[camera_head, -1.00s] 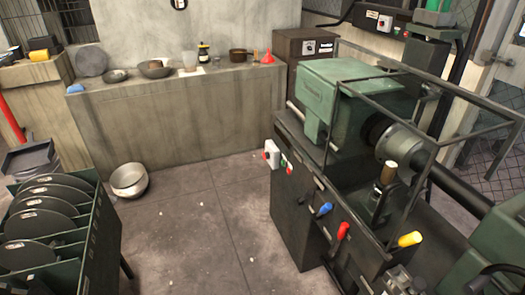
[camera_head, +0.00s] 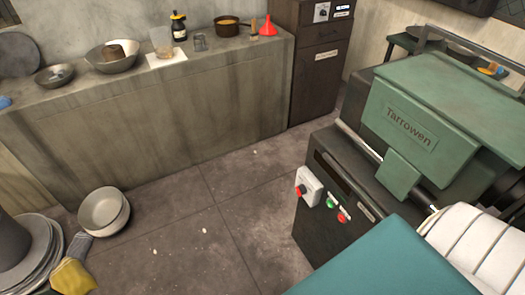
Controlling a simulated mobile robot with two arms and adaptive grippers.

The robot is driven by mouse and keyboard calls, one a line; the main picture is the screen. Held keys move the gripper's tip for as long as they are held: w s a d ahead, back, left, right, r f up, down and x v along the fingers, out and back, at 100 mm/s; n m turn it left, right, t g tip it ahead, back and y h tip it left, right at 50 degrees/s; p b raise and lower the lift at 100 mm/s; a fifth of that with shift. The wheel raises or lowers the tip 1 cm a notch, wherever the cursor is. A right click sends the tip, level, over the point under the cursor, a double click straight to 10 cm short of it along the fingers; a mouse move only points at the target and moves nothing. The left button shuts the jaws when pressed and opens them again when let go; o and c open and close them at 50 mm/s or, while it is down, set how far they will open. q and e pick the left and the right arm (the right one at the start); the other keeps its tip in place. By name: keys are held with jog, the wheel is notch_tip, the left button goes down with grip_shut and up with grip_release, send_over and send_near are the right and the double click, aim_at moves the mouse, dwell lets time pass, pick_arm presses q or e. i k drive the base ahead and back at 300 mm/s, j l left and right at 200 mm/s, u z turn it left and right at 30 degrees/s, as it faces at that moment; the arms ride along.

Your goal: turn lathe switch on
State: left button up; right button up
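The green lathe (camera_head: 420,118), labelled Tarrowen, stands at the right on a dark base (camera_head: 325,240). On the base's front-left face sits a pale switch box (camera_head: 312,187) with a red knob (camera_head: 299,191) on its left side. Beside it are a green button (camera_head: 331,203) and a red button (camera_head: 342,217). I cannot tell the switch's on or off position. Neither gripper shows in the view, and nothing is seen touching the switch.
A concrete counter (camera_head: 150,115) with bowls, bottle and red funnel (camera_head: 267,26) runs along the back. A dark cabinet (camera_head: 312,65) stands beside it. A teal panel and a white ribbed shape cover the lower right. Open floor lies in the middle.

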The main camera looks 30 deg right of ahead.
aim_at(301, 189)
jog(key=i+u, duration=0.1)
jog(key=i, duration=0.35)
jog(key=i+l+u, duration=0.15)
jog(key=i, duration=0.3)
jog(key=i+l+u, duration=0.1)
jog(key=i, duration=0.35)
jog(key=i+l+u, duration=0.15)
jog(key=i+l, duration=0.15)
jog(key=i, duration=0.15)
